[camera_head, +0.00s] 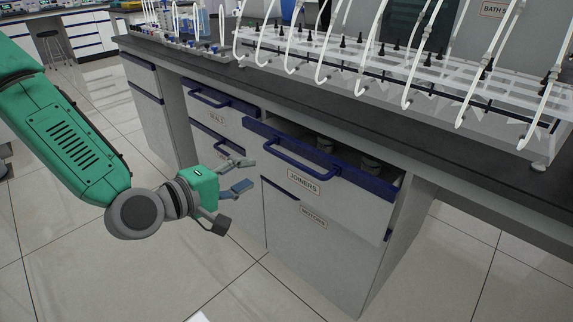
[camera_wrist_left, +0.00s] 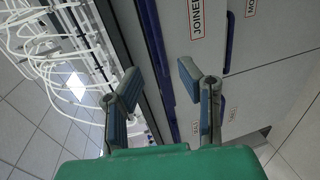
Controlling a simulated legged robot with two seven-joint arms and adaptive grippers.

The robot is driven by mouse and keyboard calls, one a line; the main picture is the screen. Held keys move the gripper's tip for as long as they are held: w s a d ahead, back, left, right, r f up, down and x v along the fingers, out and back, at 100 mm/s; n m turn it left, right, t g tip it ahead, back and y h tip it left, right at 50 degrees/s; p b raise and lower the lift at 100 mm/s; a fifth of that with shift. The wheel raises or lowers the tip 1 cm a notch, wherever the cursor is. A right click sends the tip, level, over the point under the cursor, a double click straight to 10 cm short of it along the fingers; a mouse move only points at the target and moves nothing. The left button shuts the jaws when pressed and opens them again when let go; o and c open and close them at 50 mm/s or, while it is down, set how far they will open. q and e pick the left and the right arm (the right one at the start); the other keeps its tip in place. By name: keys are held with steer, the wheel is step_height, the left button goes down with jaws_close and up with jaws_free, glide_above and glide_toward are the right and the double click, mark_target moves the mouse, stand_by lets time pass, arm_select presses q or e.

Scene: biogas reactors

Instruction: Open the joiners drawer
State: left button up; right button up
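The joiners drawer (camera_head: 330,184) has a grey front, a blue top edge and a blue bar handle (camera_head: 290,158). It stands partly pulled out of the bench, and a dark gap with some grey round items shows behind its front. Its label (camera_wrist_left: 196,18) shows sideways in the left wrist view. My left gripper (camera_head: 243,175) is open and empty, to the left of the drawer front and apart from the handle. Both fingers also show spread in the left wrist view (camera_wrist_left: 160,90). My right gripper is not in view.
A seals drawer (camera_head: 215,118) is shut left of the joiners drawer. Another labelled drawer (camera_head: 310,217) is below it. The dark bench top (camera_head: 330,125) carries a rack with white tubes (camera_head: 400,70). Tiled floor is free in front.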

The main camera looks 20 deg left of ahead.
mark_target(285, 160)
arm_select(q)
steer(key=b+x, duration=0.4)
steer(key=x, duration=0.8)
steer(key=shift+w, duration=0.15)
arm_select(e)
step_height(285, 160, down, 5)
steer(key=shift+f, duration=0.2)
arm_select(q)
jaws_close()
